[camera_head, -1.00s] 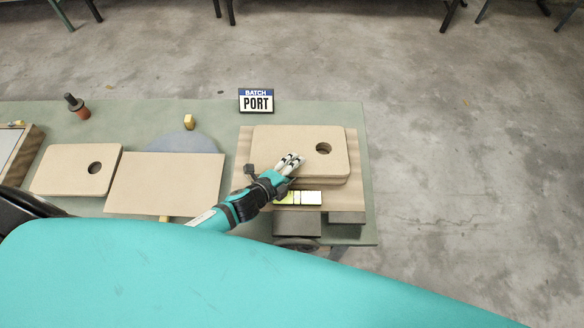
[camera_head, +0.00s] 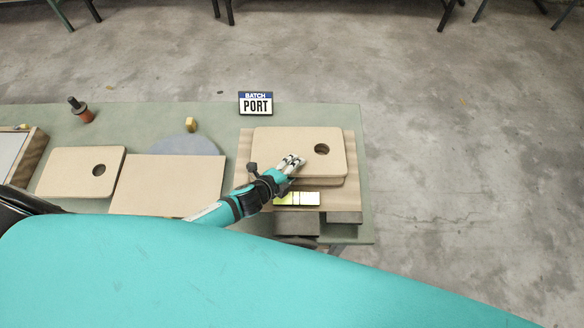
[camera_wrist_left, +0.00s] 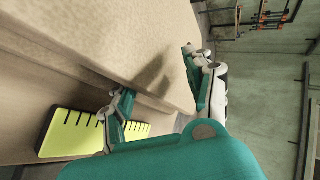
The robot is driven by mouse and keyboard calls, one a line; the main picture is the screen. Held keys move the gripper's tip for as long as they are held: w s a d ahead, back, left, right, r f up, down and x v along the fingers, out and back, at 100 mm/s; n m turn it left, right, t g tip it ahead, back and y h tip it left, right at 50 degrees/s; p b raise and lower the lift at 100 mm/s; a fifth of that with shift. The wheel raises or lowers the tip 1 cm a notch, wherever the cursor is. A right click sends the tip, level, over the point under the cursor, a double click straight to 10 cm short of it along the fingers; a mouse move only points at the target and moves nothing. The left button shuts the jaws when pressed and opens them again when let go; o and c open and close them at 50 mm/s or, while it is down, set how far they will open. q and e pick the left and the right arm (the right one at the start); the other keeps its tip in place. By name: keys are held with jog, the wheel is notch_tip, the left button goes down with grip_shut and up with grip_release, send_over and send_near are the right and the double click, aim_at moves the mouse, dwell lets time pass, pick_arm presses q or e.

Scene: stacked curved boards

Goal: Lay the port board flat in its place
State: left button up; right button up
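A beige board with rounded corners and a round hole (camera_head: 275,145) tops a stack on a wooden base at the right of the table. The edge of another board shows beneath it. My left gripper (camera_head: 292,162) is at the top board's front edge. In the left wrist view its fingers (camera_wrist_left: 160,90) are spread, one by the board's edge, the other over or beyond its top face; contact cannot be told. My right gripper is out of view.
A yellow gauge strip with black marks (camera_head: 297,199) lies in front of the stack. The table's right edge is close by.

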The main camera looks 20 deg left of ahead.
pick_arm(q)
jog(key=shift+w+d+r+g+p, duration=0.15)
jog(key=shift+w+r+g+p, duration=0.2)
jog(key=shift+p, duration=0.3)
jog(key=shift+s+f+g+p, duration=0.1)
jog(key=shift+f+g+p, duration=0.15)
jog(key=shift+p, duration=0.2)
jog(key=shift+w+r, duration=0.2)
jog(key=shift+w, duration=0.1)
jog(key=shift+g+y, duration=0.4)
jog(key=shift+g, duration=0.2)
jog(key=shift+w+g, duration=0.15)
jog(key=shift+g, duration=0.15)
jog(key=shift+f, duration=0.25)
jog(key=shift+d, duration=0.1)
jog(key=shift+s+r, duration=0.3)
jog(key=shift+r, duration=0.05)
